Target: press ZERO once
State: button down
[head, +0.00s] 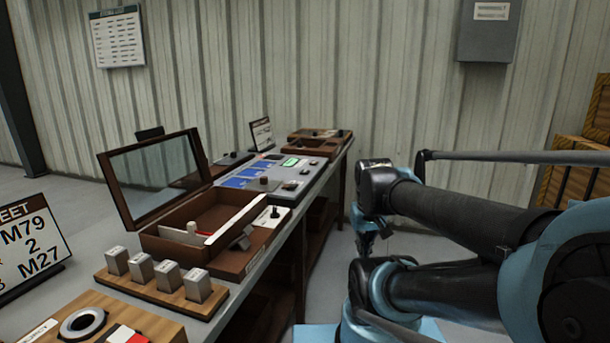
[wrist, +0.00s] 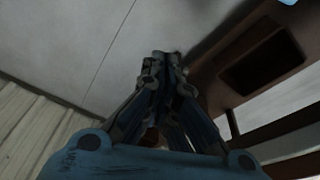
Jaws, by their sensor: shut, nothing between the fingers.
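A grey instrument panel (head: 290,174) with a lit green display (head: 291,162), blue patches and dark knobs or buttons lies on the bench in the head view. Its lettering is too small to read, so I cannot tell which control is ZERO. In the wrist view my gripper (wrist: 167,56) is shut and empty, with its fingertips together over bare floor. In the head view my arm is to the right of the bench, apart from the panel.
The bench holds an open glass-lidded wooden case (head: 152,247), a rack with several metal blocks (head: 165,275) and a board with a ring (head: 83,323). Wooden crates (head: 575,160) stand at right. The wrist view shows an opening in brown woodwork (wrist: 262,70). Floor beside the bench is clear.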

jog(key=w+r+n+t, duration=0.1)
jog(key=w+r, duration=0.7)
jog(key=w, duration=0.3)
notch_tip(320, 180, up, 13)
jog(key=n+t+h, duration=0.1)
jog(key=n+t, duration=0.5)
send_over(303, 171)
jog(key=shift+a+f, duration=0.1)
jog(key=shift+f, duration=0.1)
jog(key=shift+f, duration=4.3)
jog(key=shift+f, duration=0.85)
jog(key=shift+s+r, duration=0.1)
jog(key=shift+r, duration=0.8)
